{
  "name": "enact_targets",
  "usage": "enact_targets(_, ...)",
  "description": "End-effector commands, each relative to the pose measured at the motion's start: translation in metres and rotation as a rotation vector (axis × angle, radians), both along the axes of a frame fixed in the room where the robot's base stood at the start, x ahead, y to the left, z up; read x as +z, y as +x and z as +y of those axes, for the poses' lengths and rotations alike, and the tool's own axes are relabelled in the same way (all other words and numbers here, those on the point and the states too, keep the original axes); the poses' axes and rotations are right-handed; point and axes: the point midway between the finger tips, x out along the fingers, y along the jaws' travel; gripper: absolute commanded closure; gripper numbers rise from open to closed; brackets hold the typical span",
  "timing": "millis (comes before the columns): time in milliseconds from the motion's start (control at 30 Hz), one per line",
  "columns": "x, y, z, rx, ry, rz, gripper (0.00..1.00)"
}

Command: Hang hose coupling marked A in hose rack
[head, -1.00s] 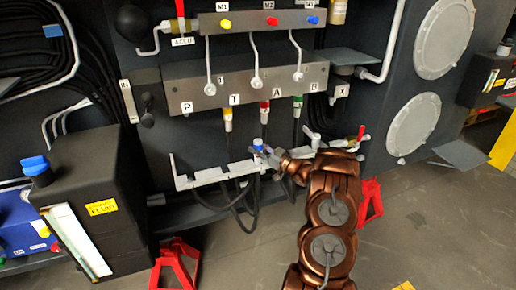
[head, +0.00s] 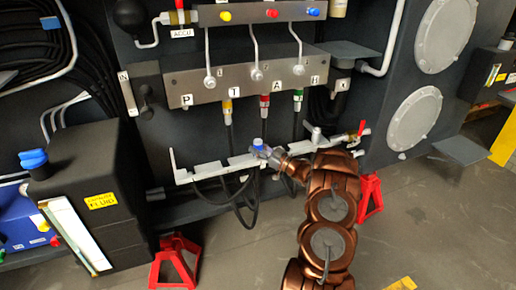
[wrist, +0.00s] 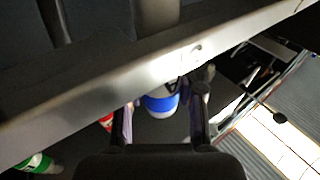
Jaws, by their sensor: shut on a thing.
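The hose coupling (head: 257,143) has a blue top and stands at the white hose rack (head: 207,173) in the head view. In the wrist view, its blue band (wrist: 161,104) shows between the fingers, and the rack's bar (wrist: 150,75) crosses in front of it. My gripper (head: 270,157) is shut on this coupling. The rack hides part of the coupling, so I cannot tell whether it is seated in a slot. No letter on the coupling is readable. The manifold label A (head: 277,76) is on the block above.
Yellow (head: 228,107), red (head: 265,101) and green (head: 298,97) couplings hang under the manifold block (head: 245,77). Dark hoses loop below the rack. A red-handled valve (head: 360,130) is at its right. Red stands (head: 175,262) and a fluid tank (head: 90,200) are nearby.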

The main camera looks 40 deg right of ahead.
Motion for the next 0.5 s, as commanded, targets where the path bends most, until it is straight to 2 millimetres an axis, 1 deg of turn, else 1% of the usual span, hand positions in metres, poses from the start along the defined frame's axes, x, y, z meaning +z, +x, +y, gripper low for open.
enact_targets(167, -0.0042, 0.0001, -0.0002, 0.0, -0.001, -0.001, 1.0)
enact_targets(400, -0.0043, 0.0001, -0.0002, 0.0, -0.001, -0.001, 1.0)
enact_targets(433, -0.0043, 0.0001, -0.0002, 0.0, -0.001, -0.001, 0.62)
enact_targets(500, -0.0043, 0.0001, -0.0002, 0.0, -0.001, -0.001, 0.55)
